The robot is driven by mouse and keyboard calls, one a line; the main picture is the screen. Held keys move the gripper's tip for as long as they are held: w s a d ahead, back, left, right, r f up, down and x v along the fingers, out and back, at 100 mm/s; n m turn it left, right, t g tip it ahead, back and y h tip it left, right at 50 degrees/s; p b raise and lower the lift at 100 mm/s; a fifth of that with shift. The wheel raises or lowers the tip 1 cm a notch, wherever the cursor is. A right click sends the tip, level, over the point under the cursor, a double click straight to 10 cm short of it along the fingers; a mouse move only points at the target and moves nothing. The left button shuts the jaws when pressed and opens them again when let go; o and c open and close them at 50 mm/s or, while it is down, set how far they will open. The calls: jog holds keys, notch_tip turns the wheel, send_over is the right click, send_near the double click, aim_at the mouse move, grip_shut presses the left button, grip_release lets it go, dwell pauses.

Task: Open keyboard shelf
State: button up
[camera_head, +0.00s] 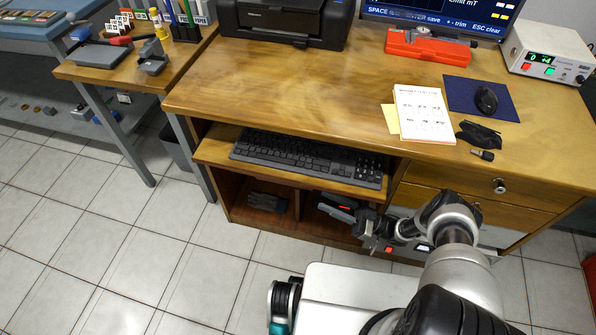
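The keyboard shelf (214,152) is a wooden board under the desktop, with a black keyboard (305,158) lying on it. The shelf shows out from beneath the desk's front edge, and most of the keyboard is visible. My gripper (366,222) is low at the right, just below the right end of the shelf's front edge and in front of the lower compartment. Its fingers are small and dark here, so I cannot tell whether they are open or touch the shelf.
The wooden desk (290,85) holds a printer (285,22), a notepad (424,115) and a mouse (486,99). Drawers (450,178) are right of the shelf. Lower compartments hold a dark item (267,202) and a red-and-black device (337,208). Tiled floor (130,250) is clear at left.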

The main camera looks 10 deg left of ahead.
aim_at(290, 185)
jog(key=x, duration=1.2)
jog(key=shift+s, duration=0.1)
grip_shut()
